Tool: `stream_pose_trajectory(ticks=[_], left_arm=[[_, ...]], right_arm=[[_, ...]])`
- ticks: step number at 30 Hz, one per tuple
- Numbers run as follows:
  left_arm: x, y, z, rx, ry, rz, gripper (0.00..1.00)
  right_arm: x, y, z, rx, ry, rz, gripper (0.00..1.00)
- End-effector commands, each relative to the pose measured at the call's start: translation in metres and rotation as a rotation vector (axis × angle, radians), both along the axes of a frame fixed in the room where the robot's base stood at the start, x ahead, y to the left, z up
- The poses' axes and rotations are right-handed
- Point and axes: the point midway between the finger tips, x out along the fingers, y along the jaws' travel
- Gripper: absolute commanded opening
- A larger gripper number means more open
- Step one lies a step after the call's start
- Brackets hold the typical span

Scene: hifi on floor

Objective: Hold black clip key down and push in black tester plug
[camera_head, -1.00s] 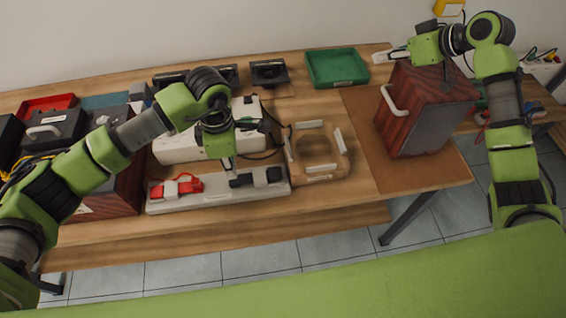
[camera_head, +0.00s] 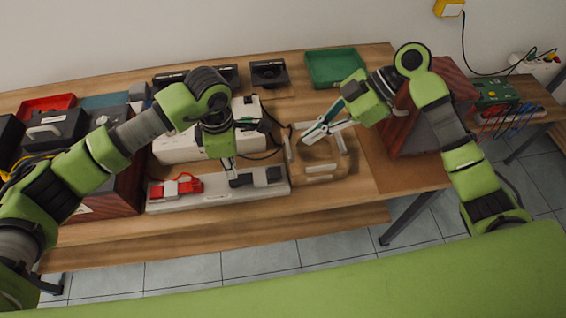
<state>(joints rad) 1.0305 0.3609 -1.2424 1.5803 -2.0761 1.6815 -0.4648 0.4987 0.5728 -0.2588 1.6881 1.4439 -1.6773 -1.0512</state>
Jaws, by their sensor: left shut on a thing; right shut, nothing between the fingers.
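A black clip (camera_head: 262,176) with a grey part on top lies at the right of the long pale base (camera_head: 216,197). My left gripper (camera_head: 230,167) points down at the left end of the black clip and is shut on a small dark piece there, which looks like the black tester plug; the fingers and its small size hide its exact outline. I cannot tell how far it sits in the clip. My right gripper (camera_head: 306,138) is shut and empty, above the wooden ring-shaped frame and apart from the black clip, to its upper right.
A red clip (camera_head: 176,186) lies at the base's left. A white box (camera_head: 180,149) stands behind the base. The wooden frame (camera_head: 318,179) is to its right. A reddish wooden box (camera_head: 414,141) stands farther right, partly behind my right arm. A green tray (camera_head: 332,67) is at the back.

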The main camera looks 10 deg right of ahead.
Motion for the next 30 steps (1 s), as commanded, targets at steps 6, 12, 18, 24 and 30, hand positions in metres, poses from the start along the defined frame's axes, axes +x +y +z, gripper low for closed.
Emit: stream_pose_trajectory(ticks=[6,12,18,24,30], left_arm=[[0.0,0.0,0.0,0.0,0.0,0.0,0.0],[0.0,0.0,0.0,0.0,0.0,0.0,0.0],[0.0,0.0,0.0,0.0,0.0,0.0,0.0],[0.0,0.0,0.0,0.0,0.0,0.0,0.0],[0.0,0.0,0.0,0.0,0.0,0.0,0.0]], right_arm=[[0.0,0.007,-0.007,0.001,0.003,-0.001,0.0],[0.0,0.032,-0.032,0.004,0.004,-0.001,0.0],[0.0,0.063,-0.063,0.002,0.004,-0.001,0.0],[0.0,0.071,-0.093,0.0,0.004,-0.004,0.0],[0.0,0.07,-0.109,0.0,0.003,-0.004,0.0]])
